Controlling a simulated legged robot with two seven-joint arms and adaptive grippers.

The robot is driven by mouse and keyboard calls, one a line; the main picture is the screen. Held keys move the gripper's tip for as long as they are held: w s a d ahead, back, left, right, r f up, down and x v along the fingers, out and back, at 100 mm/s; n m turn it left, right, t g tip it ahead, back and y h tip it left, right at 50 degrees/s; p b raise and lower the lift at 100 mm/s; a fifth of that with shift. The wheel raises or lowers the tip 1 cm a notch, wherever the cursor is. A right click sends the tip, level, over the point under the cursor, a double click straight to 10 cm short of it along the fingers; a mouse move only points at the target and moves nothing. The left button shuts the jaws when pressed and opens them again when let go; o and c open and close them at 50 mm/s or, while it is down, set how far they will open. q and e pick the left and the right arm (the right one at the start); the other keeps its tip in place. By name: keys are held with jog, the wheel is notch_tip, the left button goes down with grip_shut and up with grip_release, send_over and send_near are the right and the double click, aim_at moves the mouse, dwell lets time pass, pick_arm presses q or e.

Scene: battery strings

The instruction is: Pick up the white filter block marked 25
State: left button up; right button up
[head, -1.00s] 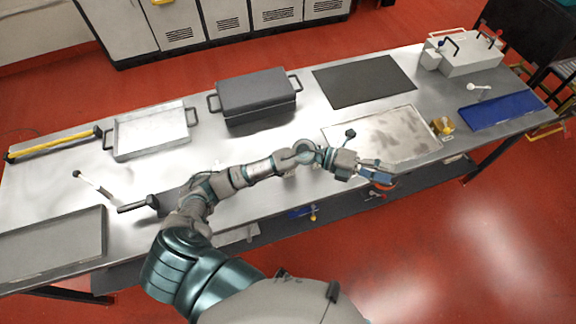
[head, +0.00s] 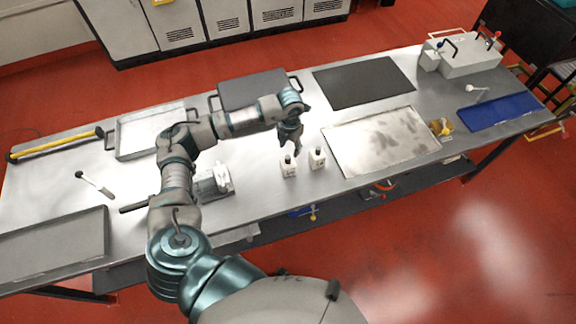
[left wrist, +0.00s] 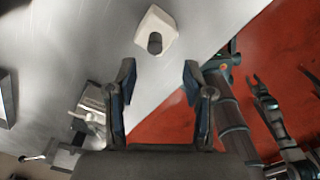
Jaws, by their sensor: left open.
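Two small white blocks with dark round tops stand near the table's front edge in the head view, a left one (head: 289,168) and a right one (head: 317,159). Their markings are too small to read, so I cannot tell which is 25. My left gripper (head: 290,147) is open and empty, pointing down just above the left block. In the left wrist view a white block (left wrist: 168,42) with a dark knob lies beyond my open fingertips (left wrist: 158,72), apart from them. A dark forked shape at the right of that view may be my right gripper (left wrist: 264,97); its opening is unclear.
A pale metal device (head: 213,181) stands left of the blocks, near my left arm. A shallow tray (head: 335,150) lies to their right, and a dark lidded box (head: 250,92) stands behind. The table's front edge is close to the blocks.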

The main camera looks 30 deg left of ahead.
aim_at(288, 157)
pick_arm(q)
notch_tip(288, 157, down, 3)
jog(key=shift+r, duration=0.2)
jog(key=f, duration=0.2)
jog(key=f+p, duration=0.1)
jog(key=f, duration=0.2)
jog(key=shift+a+f, duration=0.4)
jog(key=shift+c, duration=0.3)
grip_shut()
